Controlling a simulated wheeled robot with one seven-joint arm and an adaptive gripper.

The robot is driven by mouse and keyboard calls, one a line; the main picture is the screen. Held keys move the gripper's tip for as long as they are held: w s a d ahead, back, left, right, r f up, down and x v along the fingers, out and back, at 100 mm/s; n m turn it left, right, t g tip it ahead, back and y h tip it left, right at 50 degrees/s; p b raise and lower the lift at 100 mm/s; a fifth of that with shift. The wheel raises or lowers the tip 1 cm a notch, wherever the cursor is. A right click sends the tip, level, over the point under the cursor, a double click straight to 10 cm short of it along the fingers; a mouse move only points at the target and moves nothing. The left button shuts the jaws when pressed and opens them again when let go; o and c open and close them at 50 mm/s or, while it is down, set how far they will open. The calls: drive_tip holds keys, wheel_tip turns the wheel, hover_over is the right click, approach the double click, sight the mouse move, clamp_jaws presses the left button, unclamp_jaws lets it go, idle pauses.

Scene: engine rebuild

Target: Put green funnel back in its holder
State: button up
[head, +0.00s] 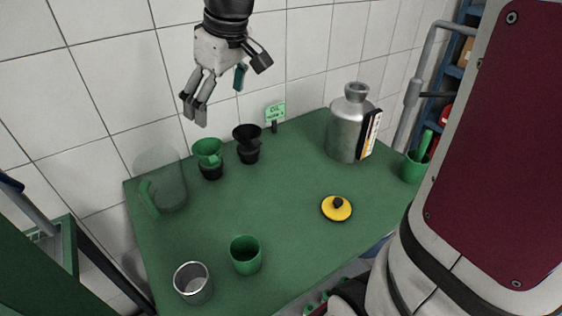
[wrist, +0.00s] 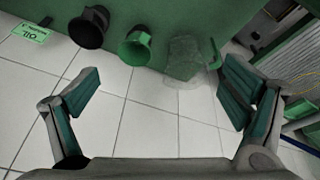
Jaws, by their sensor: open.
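The green funnel (head: 208,151) sits upright in a small black holder (head: 211,172) at the back left of the green table. It also shows in the wrist view (wrist: 134,48) at top centre. My gripper (head: 217,92) is open and empty, in the air above the funnel and apart from it.
A clear jug (head: 162,182) with a green handle stands left of the funnels. A metal can (head: 347,128), an oil sign (head: 275,112), a yellow lid (head: 337,208), a green cup (head: 245,256) and a metal cup (head: 192,283) are on the table. The table's middle is clear.

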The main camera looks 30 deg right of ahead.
drive_tip(key=s+f+m+t+h, duration=0.1)
drive_tip(key=s+m, duration=0.4)
drive_tip(key=s, duration=1.6)
drive_tip(key=shift+s+d+f, duration=0.25)
drive_tip(key=shift+s, duration=0.05)
drive_tip(key=shift+d, duration=0.1)
